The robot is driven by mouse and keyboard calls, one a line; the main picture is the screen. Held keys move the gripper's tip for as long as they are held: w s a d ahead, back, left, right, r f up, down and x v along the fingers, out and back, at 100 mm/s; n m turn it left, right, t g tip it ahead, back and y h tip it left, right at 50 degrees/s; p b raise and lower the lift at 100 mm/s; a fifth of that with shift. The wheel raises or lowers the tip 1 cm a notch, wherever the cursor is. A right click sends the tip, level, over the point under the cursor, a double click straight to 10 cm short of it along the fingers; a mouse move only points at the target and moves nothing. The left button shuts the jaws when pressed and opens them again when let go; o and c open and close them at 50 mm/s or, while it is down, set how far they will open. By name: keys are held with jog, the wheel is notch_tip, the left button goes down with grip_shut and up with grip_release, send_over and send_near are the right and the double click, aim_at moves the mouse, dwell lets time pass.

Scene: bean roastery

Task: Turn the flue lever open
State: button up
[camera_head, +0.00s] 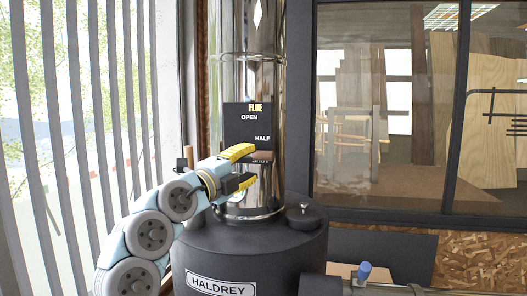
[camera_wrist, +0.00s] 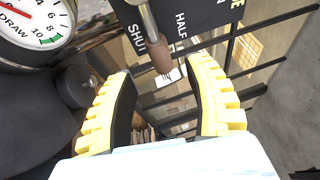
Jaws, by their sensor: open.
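The black flue plate (camera_head: 235,122) is on the shiny flue pipe, with the words OPEN, HALF and SHUT. The flue lever's brown handle (camera_head: 262,157) lies low on the plate, partly over the word SHUT. In the wrist view, the lever is a metal rod ending in a brown knob (camera_wrist: 162,58), and it appears between the words SHUT and HALF. My gripper (camera_head: 256,168) is open in front of the plate's lower part. In the wrist view, the knob appears between the yellow fingertips (camera_wrist: 163,72), with a gap on both sides; the depth between them is unclear.
The flue pipe (camera_head: 262,75) rises from the black roaster drum (camera_head: 260,245) labelled HALDREY. A draw gauge (camera_wrist: 35,30) sits at the wrist view's top left. Slatted blinds (camera_head: 75,130) are on the left, and a framed window (camera_head: 390,110) is behind on the right.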

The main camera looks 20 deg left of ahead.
aim_at(261, 157)
jog(key=p+x, duration=0.1)
jog(key=x, duration=0.2)
jog(key=shift+w+d+r, duration=0.15)
jog(key=shift+w+r, duration=0.1)
jog(key=shift+w, duration=0.05)
jog(key=shift+x, duration=1.15)
jog(key=shift+f, duration=0.2)
grip_shut()
